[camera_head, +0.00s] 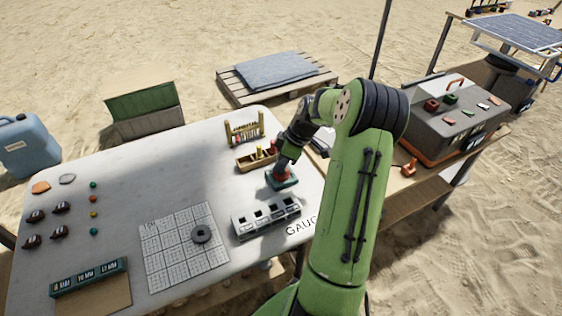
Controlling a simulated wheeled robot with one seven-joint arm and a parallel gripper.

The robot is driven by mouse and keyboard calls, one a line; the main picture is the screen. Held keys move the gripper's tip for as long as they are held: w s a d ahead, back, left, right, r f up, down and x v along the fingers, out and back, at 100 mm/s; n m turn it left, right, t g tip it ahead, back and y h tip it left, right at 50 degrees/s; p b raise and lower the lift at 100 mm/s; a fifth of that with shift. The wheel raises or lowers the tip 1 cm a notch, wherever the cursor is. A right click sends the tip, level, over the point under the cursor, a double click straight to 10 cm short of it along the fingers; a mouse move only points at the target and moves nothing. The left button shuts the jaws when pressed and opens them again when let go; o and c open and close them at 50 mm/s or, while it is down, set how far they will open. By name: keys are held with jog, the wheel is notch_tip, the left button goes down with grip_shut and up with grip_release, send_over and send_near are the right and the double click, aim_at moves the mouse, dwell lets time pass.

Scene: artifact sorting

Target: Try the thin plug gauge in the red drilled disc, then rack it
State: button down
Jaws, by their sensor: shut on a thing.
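My gripper (283,166) points down over a small dark green block (289,184) near the table's right side. A red piece, seemingly the red drilled disc (279,173), shows at the block's top, right under my gripper. My gripper is shut on a thin thing, which I take to be the thin plug gauge; the fingers hide it. I cannot tell whether its tip is in the disc or above it. A wooden tray (244,166) behind holds yellow and red upright pieces. A small wooden rack (231,134) with several thin pegs stands farther back.
A grey slotted block (268,220) stands in front of the green block, near GAUGE lettering. A printed grid sheet (160,260) with a dark ring (201,235) lies left of it. Dark lumps and coloured beads lie far left. My arm covers the table's right edge.

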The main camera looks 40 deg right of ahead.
dwell(0.4)
jog(key=shift+r+p, duration=1.95)
jog(key=shift+r, duration=0.6)
